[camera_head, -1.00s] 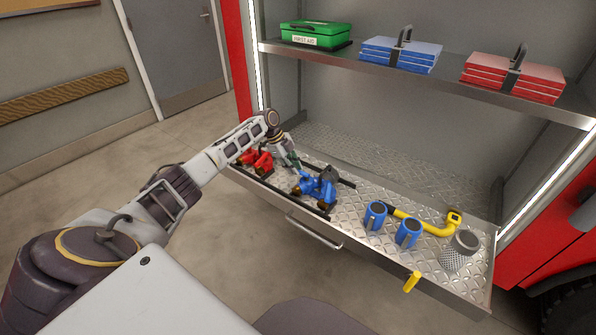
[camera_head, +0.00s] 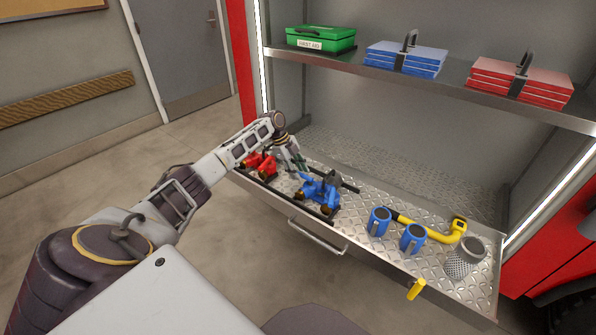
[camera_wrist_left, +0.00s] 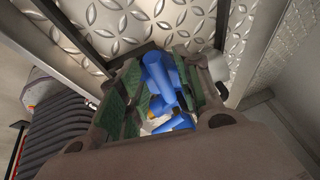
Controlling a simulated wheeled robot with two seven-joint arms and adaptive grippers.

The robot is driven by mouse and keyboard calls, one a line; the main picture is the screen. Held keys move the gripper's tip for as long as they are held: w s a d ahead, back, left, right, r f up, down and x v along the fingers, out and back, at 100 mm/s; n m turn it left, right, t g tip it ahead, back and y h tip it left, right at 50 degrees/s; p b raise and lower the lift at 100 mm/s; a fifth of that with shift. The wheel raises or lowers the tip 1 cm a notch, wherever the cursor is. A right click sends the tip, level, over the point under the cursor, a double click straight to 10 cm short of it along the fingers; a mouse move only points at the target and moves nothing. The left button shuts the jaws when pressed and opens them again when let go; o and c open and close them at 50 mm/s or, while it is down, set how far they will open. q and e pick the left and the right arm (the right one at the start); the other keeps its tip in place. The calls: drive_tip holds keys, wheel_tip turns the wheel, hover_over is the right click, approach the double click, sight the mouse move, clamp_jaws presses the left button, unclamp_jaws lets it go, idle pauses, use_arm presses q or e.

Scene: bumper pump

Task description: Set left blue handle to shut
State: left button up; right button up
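The blue pump fitting (camera_head: 319,192), with blue handles and dark and brass-coloured parts, sits on the left part of the pulled-out metal tray (camera_head: 345,222). My left gripper (camera_head: 299,164) is just behind and left of it, pointing down. In the left wrist view the gripper (camera_wrist_left: 160,95) has its green-padded fingers apart, with blue parts of the fitting (camera_wrist_left: 158,72) showing between and beyond them. I cannot tell whether a finger touches a handle, or which way the left handle is turned. My right gripper is out of view.
A red fitting (camera_head: 260,165) stands close left of the gripper. Two blue caps (camera_head: 413,238), a yellow angled pipe (camera_head: 440,233) and a mesh strainer (camera_head: 465,258) occupy the tray's right. The shelf (camera_head: 450,82) above holds a green first-aid box (camera_head: 322,38) and blue and red cases.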

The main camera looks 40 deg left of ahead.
use_arm(q)
drive_tip(key=shift+r, duration=0.15)
drive_tip(key=v, duration=1.1)
drive_tip(key=shift+s+a+r, duration=0.15)
drive_tip(key=shift+a+r, duration=0.05)
drive_tip(key=shift+r, duration=0.1)
idle(0.7)
